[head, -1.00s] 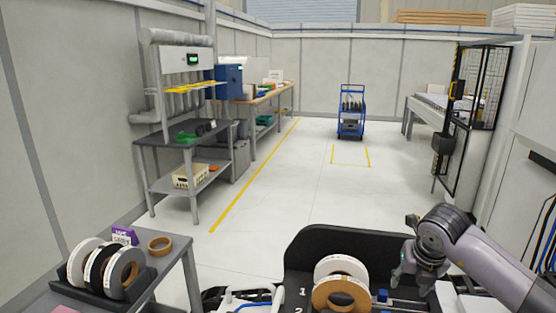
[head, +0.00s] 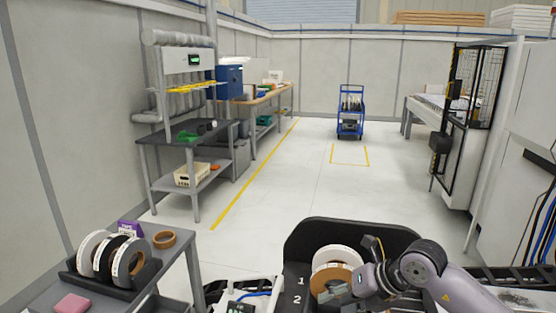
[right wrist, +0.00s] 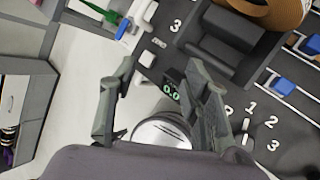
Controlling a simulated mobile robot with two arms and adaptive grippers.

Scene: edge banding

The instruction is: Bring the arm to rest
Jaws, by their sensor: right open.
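My right arm reaches in from the right in the head view, its wrist bent in front of a black numbered rack (head: 297,262). My right gripper (head: 350,291) is by the rolls in that rack, and part of it is hard to make out. In the right wrist view, the two grey fingers of the right gripper (right wrist: 160,66) stand apart with nothing between them. A brown roll (head: 325,279) and a white roll (head: 334,257) stand in the rack, partly covered by the arm. My left gripper is not in view.
A side table at lower left holds a black stand with several rolls (head: 93,250), a brown roll (head: 164,240) and a pink block (head: 72,303). A workbench (head: 165,145) stands along the left wall. A blue cart (head: 350,122) stands far off. The middle floor is clear.

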